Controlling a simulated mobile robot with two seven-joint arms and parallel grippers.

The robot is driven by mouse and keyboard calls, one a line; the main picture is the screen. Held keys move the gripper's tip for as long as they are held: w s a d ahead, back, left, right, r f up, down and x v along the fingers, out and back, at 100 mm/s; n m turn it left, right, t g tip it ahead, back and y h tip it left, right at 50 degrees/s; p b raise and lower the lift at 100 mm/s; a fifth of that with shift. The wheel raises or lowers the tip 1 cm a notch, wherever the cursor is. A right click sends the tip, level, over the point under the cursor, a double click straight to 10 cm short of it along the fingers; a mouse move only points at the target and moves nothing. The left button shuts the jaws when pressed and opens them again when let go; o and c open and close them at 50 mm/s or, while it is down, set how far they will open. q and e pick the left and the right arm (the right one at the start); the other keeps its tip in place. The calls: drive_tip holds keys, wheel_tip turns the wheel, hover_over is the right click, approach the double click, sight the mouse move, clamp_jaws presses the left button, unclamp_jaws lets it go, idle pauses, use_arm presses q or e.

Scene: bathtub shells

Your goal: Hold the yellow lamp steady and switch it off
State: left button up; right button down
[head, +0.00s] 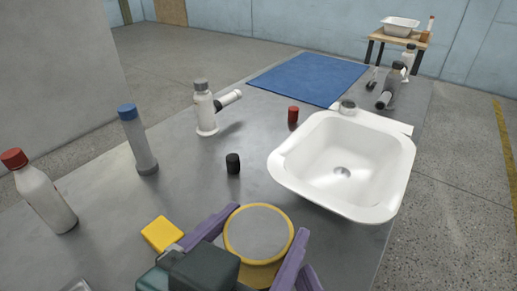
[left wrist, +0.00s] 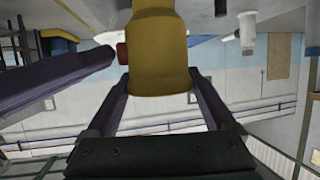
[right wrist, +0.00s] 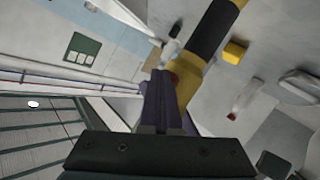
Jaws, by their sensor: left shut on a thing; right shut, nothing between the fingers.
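The yellow lamp (head: 231,238) shows in the head view at the bottom middle, its round grey face turned up. My left gripper (head: 268,222) is shut on it, with purple fingers on either side; the left wrist view shows the lamp's yellow body (left wrist: 157,55) between them. A small red part, apparently the button (left wrist: 122,54), sticks out from the lamp's side. My right gripper (right wrist: 160,85) is shut and empty, its tips at the red part, seemingly touching it. In the right wrist view the lamp (right wrist: 190,82) has a dark band across it.
A yellow block (head: 162,233) lies just left of the lamp. A white basin (head: 290,168) stands to the right. A black cylinder (head: 233,163), a red one (head: 293,115), a blue-capped bottle (head: 138,142) and a red-capped bottle (head: 42,195) stand on the grey table.

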drive_tip(key=shift+s+d, duration=0.35)
drive_tip(key=shift+d, duration=0.05)
use_arm(q)
drive_tip(key=o, duration=1.2)
drive_tip(key=shift+o, duration=0.2)
use_arm(e)
drive_tip(key=s+d, duration=0.3)
drive_tip(key=d, duration=0.2)
drive_tip(key=shift+s, duration=0.25)
